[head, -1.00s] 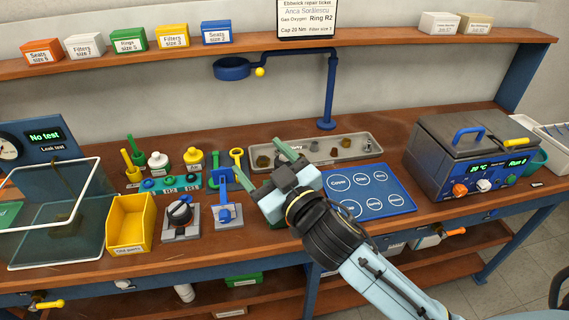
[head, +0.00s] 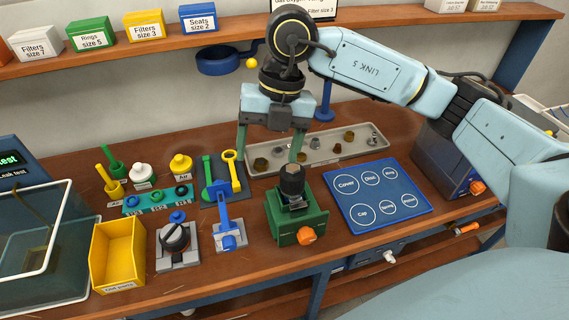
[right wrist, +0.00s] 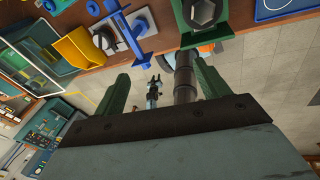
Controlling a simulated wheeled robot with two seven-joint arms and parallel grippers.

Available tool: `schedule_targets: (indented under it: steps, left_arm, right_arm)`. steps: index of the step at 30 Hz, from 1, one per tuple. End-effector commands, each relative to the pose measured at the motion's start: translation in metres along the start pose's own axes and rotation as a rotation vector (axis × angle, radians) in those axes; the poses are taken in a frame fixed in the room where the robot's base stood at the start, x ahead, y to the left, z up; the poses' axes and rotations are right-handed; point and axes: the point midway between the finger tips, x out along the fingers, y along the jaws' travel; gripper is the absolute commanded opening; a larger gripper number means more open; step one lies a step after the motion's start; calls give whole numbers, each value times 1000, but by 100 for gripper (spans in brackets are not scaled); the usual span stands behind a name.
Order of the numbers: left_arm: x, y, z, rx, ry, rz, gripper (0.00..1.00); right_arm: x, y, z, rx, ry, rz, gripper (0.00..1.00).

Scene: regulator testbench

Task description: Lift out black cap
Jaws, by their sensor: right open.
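A black cylindrical part (head: 292,180), which looks like the black cap, stands upright in the green vise (head: 288,226) with an orange knob. Its top also shows in the right wrist view as a dark hexagonal piece (right wrist: 203,10) near the upper edge. My right gripper (head: 268,152) is open and empty, pointing down behind and above the vise. In the head view, its right fingertip overlaps the space just above the black part; I cannot tell whether they touch. Its fingers also show in the right wrist view (right wrist: 163,80). My left gripper is not in view.
A blue mat (head: 376,226) with labelled circles lies right of the vise. A grey tray (head: 330,158) of small parts lies behind. A blue tool stand (head: 228,236), a black-knobbed fixture (head: 177,262) and a yellow bin (head: 118,258) stand to the left.

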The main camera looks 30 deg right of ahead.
Motion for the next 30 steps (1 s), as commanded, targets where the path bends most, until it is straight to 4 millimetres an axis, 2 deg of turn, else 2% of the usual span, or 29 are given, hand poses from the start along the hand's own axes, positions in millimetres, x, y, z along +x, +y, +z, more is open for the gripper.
schedule_targets:
  steps: [1, 3, 7, 18, 26, 30]
  left_arm:
    - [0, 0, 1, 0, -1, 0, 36]
    - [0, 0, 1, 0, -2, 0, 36]
    - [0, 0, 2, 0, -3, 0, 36]
    - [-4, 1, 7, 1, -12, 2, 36]
    - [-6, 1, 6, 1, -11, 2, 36]
    - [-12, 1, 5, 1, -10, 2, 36]
  right_arm:
    - [-10, -14, 11, 42, -47, -67, 74]
    - [-19, -29, 20, 88, -92, -137, 74]
    - [-23, -44, 28, 133, -130, -200, 74]
    - [39, -59, 35, 137, -131, -206, 74]
    - [58, -65, 37, 135, -131, -206, 74]
    - [78, -73, 38, 135, -129, -207, 74]
